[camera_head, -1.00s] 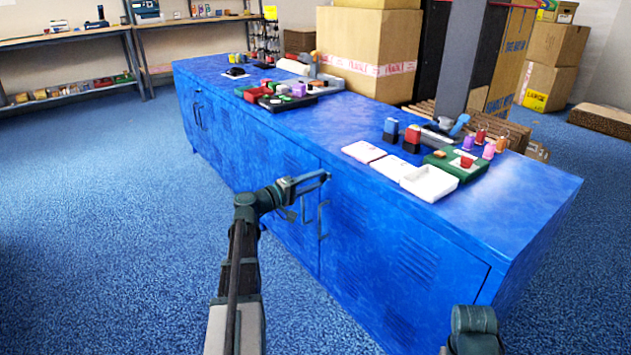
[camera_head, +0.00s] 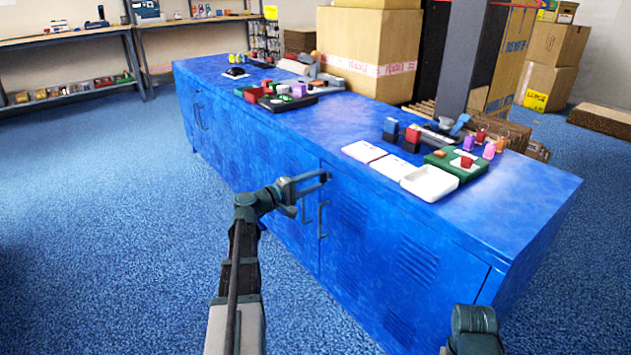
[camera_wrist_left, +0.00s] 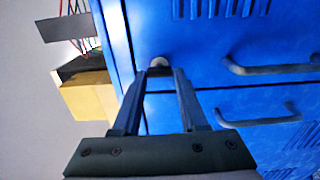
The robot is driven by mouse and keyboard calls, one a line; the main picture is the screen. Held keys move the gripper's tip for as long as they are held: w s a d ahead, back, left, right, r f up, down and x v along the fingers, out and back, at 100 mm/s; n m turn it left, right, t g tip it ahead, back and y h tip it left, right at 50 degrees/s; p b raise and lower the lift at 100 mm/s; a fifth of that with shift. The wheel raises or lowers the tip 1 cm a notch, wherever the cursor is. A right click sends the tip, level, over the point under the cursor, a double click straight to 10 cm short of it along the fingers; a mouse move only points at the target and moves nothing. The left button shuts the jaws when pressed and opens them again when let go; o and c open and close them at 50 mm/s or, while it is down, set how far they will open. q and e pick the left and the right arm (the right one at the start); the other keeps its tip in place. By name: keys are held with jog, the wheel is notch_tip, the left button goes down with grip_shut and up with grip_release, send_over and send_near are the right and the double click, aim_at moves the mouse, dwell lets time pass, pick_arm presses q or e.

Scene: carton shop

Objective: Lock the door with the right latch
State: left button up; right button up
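The blue metal cabinet (camera_head: 440,235) has two right-hand doors meeting at a seam, with a bar handle (camera_head: 323,219) on each side; both doors look closed. A small dark latch (camera_head: 328,176) is near the top of this seam. In the left wrist view the latch (camera_wrist_left: 158,61) is a grey rounded knob at the fingertips. My left gripper (camera_head: 318,182) reaches it from the left; its fingers (camera_wrist_left: 160,72) stand apart on either side of the knob. Whether they touch it is unclear. My right gripper is out of view; only part of that arm shows at the bottom right.
White trays (camera_head: 430,182), a green tray and small coloured items stand on the cabinet top. Cartons (camera_head: 368,55) and a dark grey post stand behind. Blue carpet (camera_head: 110,220) is clear to the left. Shelves are at the back left.

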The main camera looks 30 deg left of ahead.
pick_arm(q)
jog(key=o, duration=0.5)
jog(key=shift+c, duration=0.2)
jog(key=v, duration=1.4)
jog(key=shift+w, duration=0.1)
